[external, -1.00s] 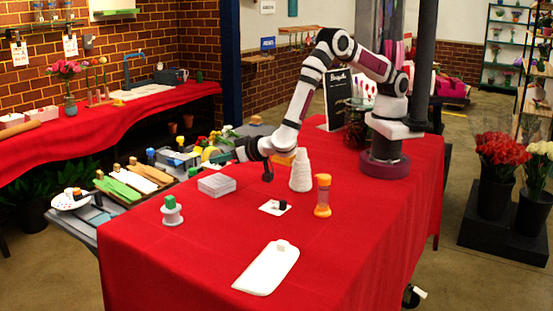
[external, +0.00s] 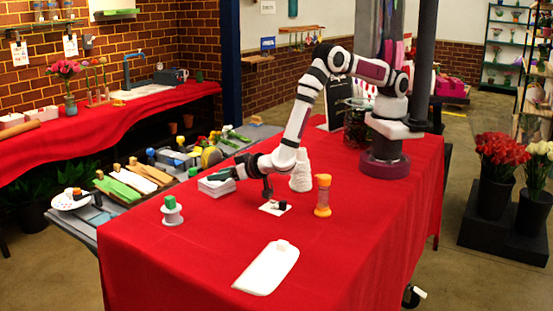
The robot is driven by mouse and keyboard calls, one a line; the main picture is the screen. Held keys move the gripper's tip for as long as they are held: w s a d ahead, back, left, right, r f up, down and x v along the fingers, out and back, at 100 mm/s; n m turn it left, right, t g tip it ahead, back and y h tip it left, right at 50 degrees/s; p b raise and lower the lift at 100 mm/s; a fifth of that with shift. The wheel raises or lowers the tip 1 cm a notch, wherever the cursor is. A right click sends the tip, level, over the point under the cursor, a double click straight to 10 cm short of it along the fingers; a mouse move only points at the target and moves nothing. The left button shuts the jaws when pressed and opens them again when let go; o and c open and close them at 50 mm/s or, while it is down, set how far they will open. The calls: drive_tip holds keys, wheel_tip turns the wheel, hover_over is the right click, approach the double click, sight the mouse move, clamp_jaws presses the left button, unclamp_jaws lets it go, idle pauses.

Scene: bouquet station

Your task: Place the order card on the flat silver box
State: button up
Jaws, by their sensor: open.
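The order card, seemingly the small white square (external: 266,209) with a black block on it, lies flat on the red table. The flat silver box (external: 216,189) sits at the table's left edge, left of the card, and my wrist partly covers it. My gripper (external: 267,195) points down just above the card, slightly left of the black block. It is open with nothing visible in it. Whether its tips touch the card is too small to tell.
A white spool with a green block (external: 172,213) stands at left. A long white plate (external: 267,270) lies in front. The red cloth between is clear.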

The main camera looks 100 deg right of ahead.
drive_tip(key=shift+r, duration=0.15)
drive_tip(key=v, duration=1.2)
drive_tip(key=s+d+r+m+g, duration=0.1)
drive_tip(key=s+d+r+g, duration=0.6)
drive_tip(key=d, duration=0.4)
drive_tip(key=s+d+r+g+y, duration=0.2)
drive_tip(key=s+r, duration=0.1)
drive_tip(key=s, duration=0.4)
drive_tip(key=s+d+r+g+y, duration=0.1)
drive_tip(key=s+d+r+g, duration=0.15)
drive_tip(key=s, duration=0.45)
drive_tip(key=s+a+r+n+t+y, duration=0.1)
drive_tip(key=s+a+n+y, duration=0.1)
drive_tip(key=s, duration=0.4)
drive_tip(key=s+a+r+n+y, duration=0.1)
drive_tip(key=s+a+n+y, duration=0.1)
drive_tip(key=s+a+y, duration=0.3)
drive_tip(key=shift+s+a+t+y, duration=0.15)
drive_tip(key=shift+s+t+y, duration=0.25)
drive_tip(key=shift+y, duration=0.3)
